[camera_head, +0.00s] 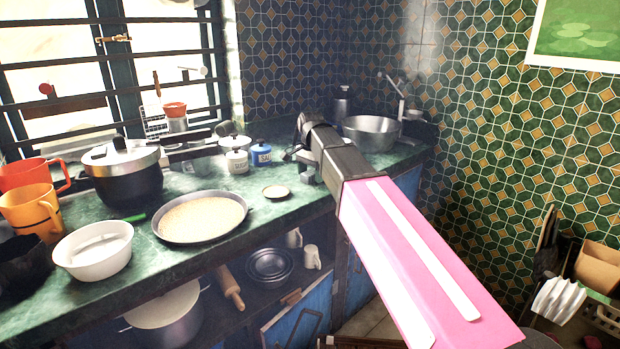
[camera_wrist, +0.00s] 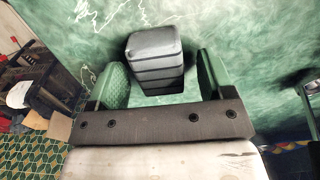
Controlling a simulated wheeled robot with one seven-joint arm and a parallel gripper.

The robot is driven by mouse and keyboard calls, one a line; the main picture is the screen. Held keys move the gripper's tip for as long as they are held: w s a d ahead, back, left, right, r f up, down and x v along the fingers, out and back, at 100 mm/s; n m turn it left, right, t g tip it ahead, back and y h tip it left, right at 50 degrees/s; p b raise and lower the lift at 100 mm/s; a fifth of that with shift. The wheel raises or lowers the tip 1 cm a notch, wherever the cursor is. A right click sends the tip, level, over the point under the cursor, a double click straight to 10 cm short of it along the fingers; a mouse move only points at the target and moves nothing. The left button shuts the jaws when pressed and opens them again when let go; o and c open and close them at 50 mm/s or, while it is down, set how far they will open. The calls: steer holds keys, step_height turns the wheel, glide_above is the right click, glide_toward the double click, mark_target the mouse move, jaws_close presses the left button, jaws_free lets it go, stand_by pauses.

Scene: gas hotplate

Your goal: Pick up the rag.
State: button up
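I cannot pick out the rag for certain in either view. My gripper (camera_head: 301,152) is over the green counter, in front of the metal basin; its fingers are small and dark there. In the wrist view, the two green-looking fingers of my gripper (camera_wrist: 162,82) stand apart. A dark grey ribbed block (camera_wrist: 155,58) shows between them, above the green marbled surface; I cannot tell what it is or whether a finger touches it.
The green counter (camera_head: 135,235) holds a shallow pan (camera_head: 202,217), a white bowl (camera_head: 95,250), a pot (camera_head: 123,178), a blue canister (camera_head: 261,153) and a metal basin (camera_head: 371,132). A white ribbed item (camera_head: 558,299) stands low at the right. Tiled walls close off the back.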

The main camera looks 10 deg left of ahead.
mark_target(310, 173)
steer(key=c, duration=0.8)
steer(key=shift+r, duration=0.5)
steer(key=r, duration=0.3)
steer(key=shift+s+a+r, duration=0.15)
steer(key=shift+s+r, duration=0.15)
steer(key=s+a+r, duration=0.5)
steer(key=s+r, duration=0.1)
steer(key=s, duration=0.3)
steer(key=shift+s+r, duration=0.2)
steer(key=shift+s, duration=0.2)
steer(key=shift+o, duration=0.2)
